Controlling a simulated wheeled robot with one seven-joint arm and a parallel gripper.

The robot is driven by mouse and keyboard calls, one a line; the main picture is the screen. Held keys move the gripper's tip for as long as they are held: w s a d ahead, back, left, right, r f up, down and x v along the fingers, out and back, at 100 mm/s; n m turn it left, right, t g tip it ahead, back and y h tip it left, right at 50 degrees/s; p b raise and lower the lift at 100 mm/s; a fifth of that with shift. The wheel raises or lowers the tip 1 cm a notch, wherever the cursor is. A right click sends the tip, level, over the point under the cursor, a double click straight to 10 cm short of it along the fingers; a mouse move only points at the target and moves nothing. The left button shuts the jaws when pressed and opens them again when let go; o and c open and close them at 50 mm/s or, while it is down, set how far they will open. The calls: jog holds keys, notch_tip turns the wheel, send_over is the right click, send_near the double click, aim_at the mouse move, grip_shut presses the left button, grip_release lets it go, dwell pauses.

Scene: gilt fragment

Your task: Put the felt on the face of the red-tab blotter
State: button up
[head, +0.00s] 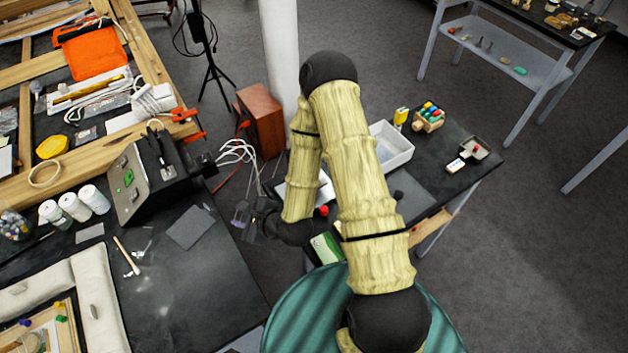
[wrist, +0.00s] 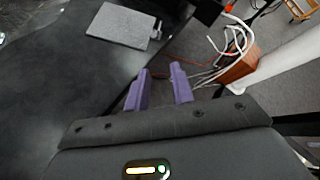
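My gripper (head: 246,217) hangs over the gap between the dark left bench and the small right table. In the wrist view its two purple fingers (wrist: 160,84) are apart with nothing between them. A flat grey square (head: 190,228) lies on the left bench, left of my gripper; it also shows in the wrist view (wrist: 122,26). I cannot tell whether it is the felt. A red knob (head: 323,211) shows beside my arm at the right table. I cannot make out for sure which thing is the red-tab blotter; my arm hides part of that table.
A metal box with handle (head: 146,180) and white jars (head: 75,206) stand on the left bench. A white tray (head: 390,146) and a wooden block with coloured pegs (head: 429,118) are on the right table. A white column (head: 280,50) and red-brown box (head: 262,118) stand behind.

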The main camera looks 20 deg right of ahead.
jog(key=d+r+n+g+h, duration=0.3)
jog(key=d+r+n+h, duration=0.2)
jog(key=d+r+n, duration=0.55)
jog(key=s+d+r+n+g+h, duration=0.2)
jog(key=s+d+r+n, duration=0.5)
jog(key=n, duration=0.5)
jog(key=shift+s+d+r+g, duration=0.2)
jog(key=shift+s+r+g, duration=0.4)
jog(key=shift+s+r, duration=0.35)
jog(key=shift+o, duration=0.6)
jog(key=shift+w+f, duration=0.1)
